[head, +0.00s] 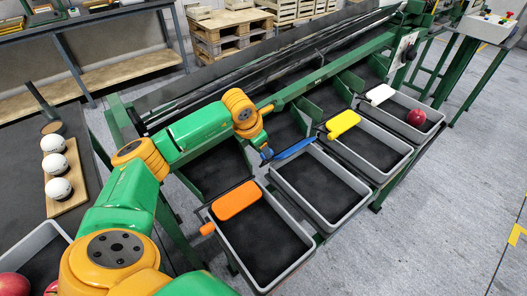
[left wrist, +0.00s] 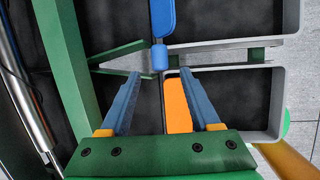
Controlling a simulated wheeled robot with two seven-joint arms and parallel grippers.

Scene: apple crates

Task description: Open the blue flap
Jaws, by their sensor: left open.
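The blue flap (head: 295,149) is at the back edge of a grey crate (head: 341,222), between the orange and yellow flaps. It shows as a narrow strip in the head view; its exact tilt is hard to tell. In the left wrist view the blue flap (left wrist: 163,18) is at the top, with its small blue knob (left wrist: 160,58) at its lower end. My left gripper (left wrist: 159,74) is open and empty, its two blue fingers pointing at the knob, which lies just beyond the fingertips. In the head view my left wrist is beside the knob. My right gripper is not in view.
An orange flap (head: 237,200) lies at the nearer crate; in the wrist view it shows between my fingers (left wrist: 177,105). Yellow (head: 342,124) and white (head: 380,94) flaps are farther along. A red apple (head: 416,118) sits in the far crate. Green machine frame (head: 330,72) runs behind.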

